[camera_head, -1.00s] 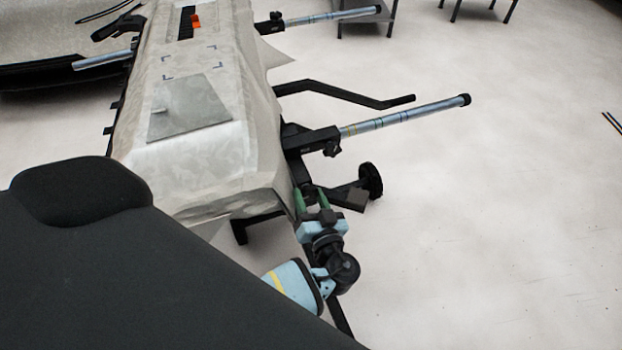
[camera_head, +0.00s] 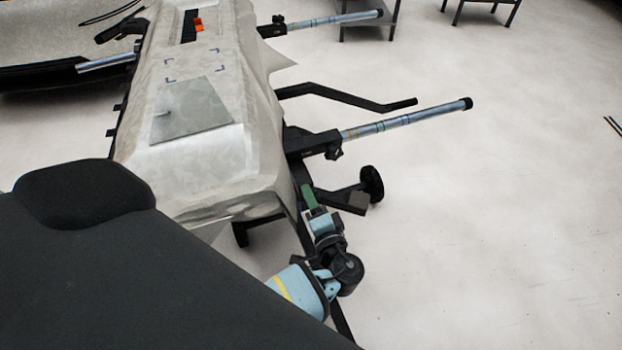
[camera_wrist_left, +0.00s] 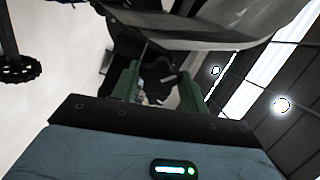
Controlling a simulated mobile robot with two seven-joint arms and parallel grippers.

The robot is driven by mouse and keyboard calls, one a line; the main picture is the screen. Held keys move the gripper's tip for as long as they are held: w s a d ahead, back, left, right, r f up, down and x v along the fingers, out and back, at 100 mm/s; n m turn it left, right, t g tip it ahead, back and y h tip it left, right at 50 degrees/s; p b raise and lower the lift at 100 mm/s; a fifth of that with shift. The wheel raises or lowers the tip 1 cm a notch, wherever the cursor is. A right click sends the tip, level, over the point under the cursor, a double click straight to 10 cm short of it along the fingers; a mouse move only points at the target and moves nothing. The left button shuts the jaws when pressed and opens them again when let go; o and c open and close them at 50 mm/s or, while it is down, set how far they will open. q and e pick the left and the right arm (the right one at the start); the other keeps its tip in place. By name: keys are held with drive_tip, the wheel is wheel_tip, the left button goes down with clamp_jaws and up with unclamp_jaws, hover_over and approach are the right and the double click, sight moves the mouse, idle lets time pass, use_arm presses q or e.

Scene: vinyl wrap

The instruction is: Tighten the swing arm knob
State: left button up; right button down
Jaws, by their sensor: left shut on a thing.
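My left gripper (camera_head: 309,192) is at the near right corner of the covered bench, its green fingers pointing up at the dark frame. In the left wrist view the two green fingers (camera_wrist_left: 158,88) stand on either side of a black lobed knob (camera_wrist_left: 160,78), shut on it. In the head view this knob is hidden at the fingertips. A dark swing arm (camera_head: 314,145) with a grey-blue tube (camera_head: 405,122) reaches out to the right just beyond the gripper. A small black knob (camera_head: 335,153) hangs under that arm. My right gripper is not in view.
The bench (camera_head: 205,190) has a pale cover and a grey sheet (camera_head: 190,108) on top. A black foot (camera_head: 371,184) on a dark leg stands close right of my gripper. A bent black bar (camera_head: 345,97) sticks out beyond. The floor at right is clear.

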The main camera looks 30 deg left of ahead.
use_arm(q)
drive_tip(key=m+p, duration=0.1)
drive_tip(key=m, duration=0.5)
drive_tip(key=m+g+p, duration=0.1)
drive_tip(key=m+p, duration=0.1)
drive_tip(key=m, duration=0.4)
drive_tip(key=shift+w+d+r+y, duration=0.1)
drive_tip(key=shift+r+y, duration=0.1)
drive_tip(key=shift+y, duration=0.2)
drive_tip(key=shift+m, duration=0.4)
drive_tip(key=o, duration=0.9)
drive_tip(key=shift+o, duration=0.4)
